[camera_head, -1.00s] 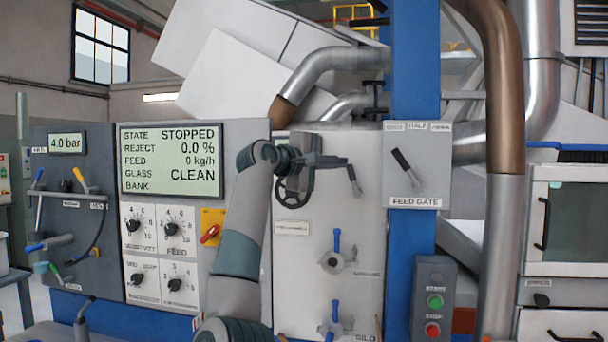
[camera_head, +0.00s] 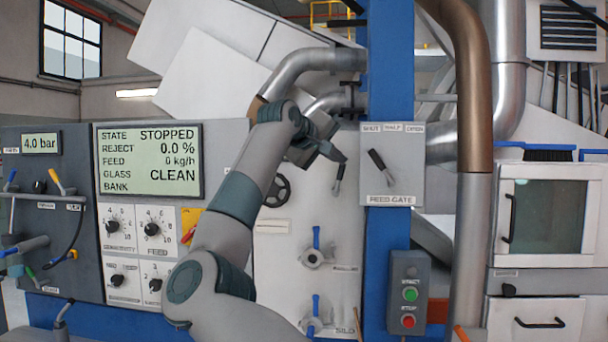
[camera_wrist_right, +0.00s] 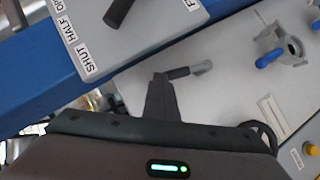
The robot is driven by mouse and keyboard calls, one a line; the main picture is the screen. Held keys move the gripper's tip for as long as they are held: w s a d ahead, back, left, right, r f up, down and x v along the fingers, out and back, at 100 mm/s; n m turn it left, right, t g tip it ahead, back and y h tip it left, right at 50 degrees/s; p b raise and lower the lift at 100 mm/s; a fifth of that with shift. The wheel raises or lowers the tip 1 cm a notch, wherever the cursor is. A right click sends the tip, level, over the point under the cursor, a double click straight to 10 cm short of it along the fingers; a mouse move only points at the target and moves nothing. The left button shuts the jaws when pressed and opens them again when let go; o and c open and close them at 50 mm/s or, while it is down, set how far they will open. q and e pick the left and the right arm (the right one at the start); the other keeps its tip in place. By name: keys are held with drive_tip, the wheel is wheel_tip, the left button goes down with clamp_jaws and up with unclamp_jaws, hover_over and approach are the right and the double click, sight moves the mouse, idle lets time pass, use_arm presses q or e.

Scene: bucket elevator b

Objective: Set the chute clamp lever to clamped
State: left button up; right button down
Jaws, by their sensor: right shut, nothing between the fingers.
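My right gripper (camera_head: 330,150) is shut and empty in front of the pale panel, at the upper middle of the head view. A small lever with a dark shank and grey tip (camera_head: 338,180) hangs just below its fingertips. In the right wrist view this lever (camera_wrist_right: 190,71) lies close beside the shut fingers (camera_wrist_right: 160,85); I cannot tell whether they touch. No readable label marks it as the chute clamp lever, so I cannot be sure it is the one. My left gripper is not in view.
A feed gate box (camera_head: 390,165) with a black lever stands right of the gripper. A dark handwheel (camera_head: 275,190) and blue-handled valves (camera_head: 316,246) are on the pale panel. A start/stop box (camera_head: 408,293) is lower right. The display (camera_head: 148,161) reads STOPPED.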

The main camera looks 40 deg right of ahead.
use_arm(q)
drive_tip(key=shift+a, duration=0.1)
use_arm(e)
drive_tip(key=shift+d+f, duration=0.1)
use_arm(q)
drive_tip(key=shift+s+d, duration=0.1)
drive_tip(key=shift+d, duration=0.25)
use_arm(e)
drive_tip(key=shift+s+d+m, duration=0.2)
drive_tip(key=shift+m, duration=0.1)
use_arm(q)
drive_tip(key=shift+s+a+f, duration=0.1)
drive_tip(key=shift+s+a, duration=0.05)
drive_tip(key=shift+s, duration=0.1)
use_arm(e)
drive_tip(key=shift+s+d+f+m+t+y, duration=0.25)
drive_tip(key=shift+s+d+m+t+y, duration=0.15)
drive_tip(key=shift+y, duration=0.2)
idle(1.1)
drive_tip(key=shift+r, duration=0.1)
idle(0.4)
